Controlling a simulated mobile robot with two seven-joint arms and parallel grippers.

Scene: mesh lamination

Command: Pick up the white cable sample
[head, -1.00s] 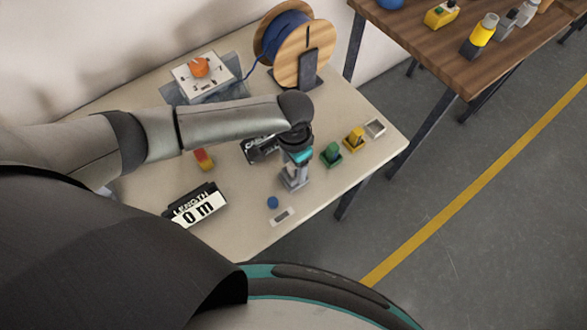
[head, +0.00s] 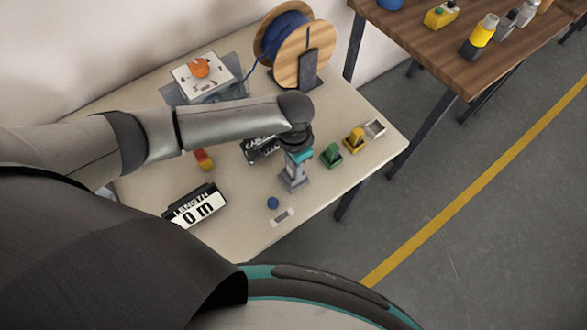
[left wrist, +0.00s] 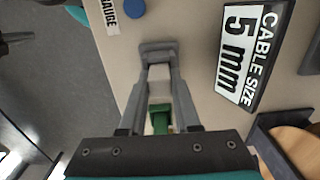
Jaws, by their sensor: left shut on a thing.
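My left gripper (head: 294,181) is low over the table, left of the green sample in the head view. Its fingers point down and are shut on a small pale piece, taken to be the white cable sample (left wrist: 158,72), mostly hidden between the fingers. The fingertips also show in the left wrist view (left wrist: 158,48), with a grey block at their ends. I cannot tell whether the piece touches the table. My right gripper is not in view.
A blue button (head: 272,203), gauge plate (head: 284,216), cable size display (left wrist: 246,52) and length display (head: 197,206) are close by. A cable spool (head: 285,45) stands behind.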

